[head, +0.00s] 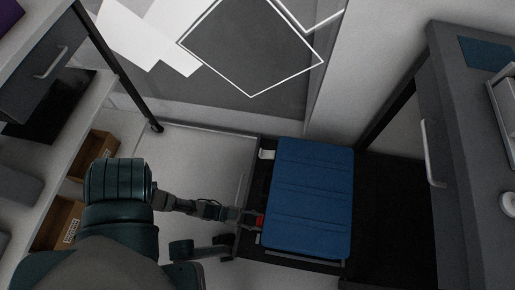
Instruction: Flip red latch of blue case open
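A blue case (310,200) lies flat on a low dark surface at the lower middle of the head view. Its red latch (260,221) shows as a small patch on the case's left edge, near the front. A white latch-like part (267,154) sits higher on the same edge. My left gripper (247,217) reaches in from the left, its tip right at the red latch. I cannot tell whether it touches the latch, or whether the fingers are open or shut. My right gripper is not in view.
A dark cabinet with a handle (431,152) stands to the right. A desk with a drawer (45,75) and wooden boxes (95,155) are at the left. A wall stands behind the case.

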